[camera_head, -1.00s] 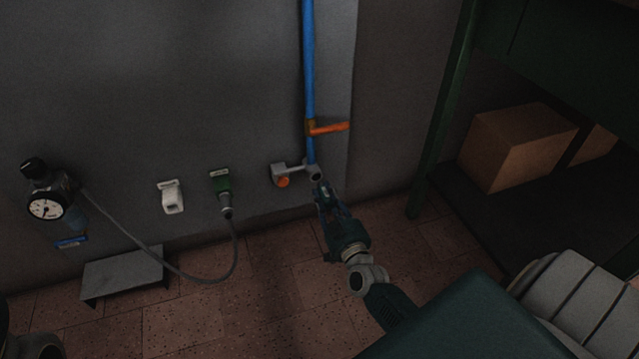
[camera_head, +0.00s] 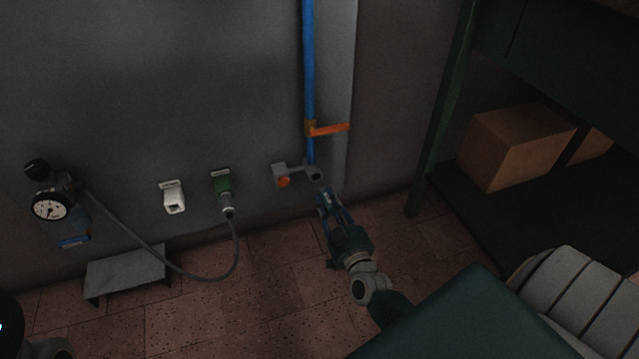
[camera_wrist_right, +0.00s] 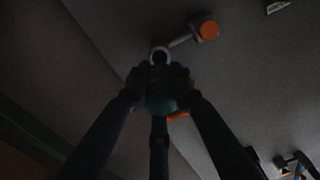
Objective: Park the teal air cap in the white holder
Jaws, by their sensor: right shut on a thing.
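The teal air cap (camera_wrist_right: 162,101) is between the fingertips of my right gripper (camera_head: 326,196) in the right wrist view. The gripper is shut on it and holds it just below and in front of the grey pipe outlet (camera_head: 314,172). In the wrist view the outlet's open ring (camera_wrist_right: 160,54) shows beyond the fingertips, apart from the cap. In the head view the cap is hard to tell from the dark fingers. The white holder (camera_head: 174,197) is on the wall to the left, empty as far as I see. My left gripper is not in view.
The grey hose (camera_head: 236,262) loops to a gauge unit (camera_head: 50,205). A blue pipe (camera_head: 309,70) has an orange handle (camera_head: 329,129). A green bench frame (camera_head: 442,115) stands right.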

